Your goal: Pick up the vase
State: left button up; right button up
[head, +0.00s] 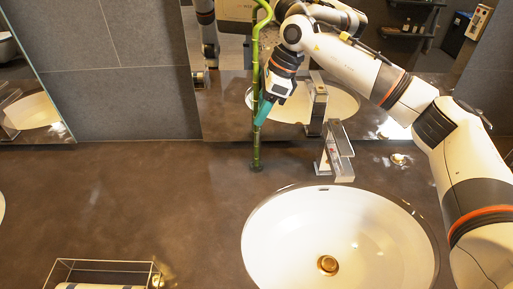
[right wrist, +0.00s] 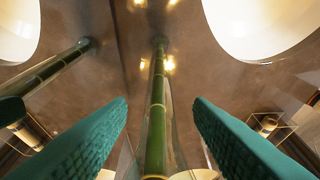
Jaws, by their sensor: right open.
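The vase (head: 256,150) shows as a thin, clear upright shape around a tall green bamboo stalk (head: 257,134) on the brown counter near the mirror. Its glass is hard to make out in the head view. In the right wrist view, the stalk (right wrist: 157,105) runs between the two open teal fingers (right wrist: 160,118), with a gap on each side. Faint glass edges show around it. My left gripper is not in view.
A white oval sink (head: 375,235) and a metal faucet (head: 337,152) are to the right of the vase. A mirror (head: 225,110) stands close behind it. A wire basket (head: 152,268) is at the front left. The counter (head: 130,190) left of the vase is clear.

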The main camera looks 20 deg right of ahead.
jog(key=shift+a+f, duration=0.1)
jog(key=shift+f, duration=0.25)
jog(key=shift+c, duration=0.6)
grip_shut()
jog(key=shift+w+r, duration=0.1)
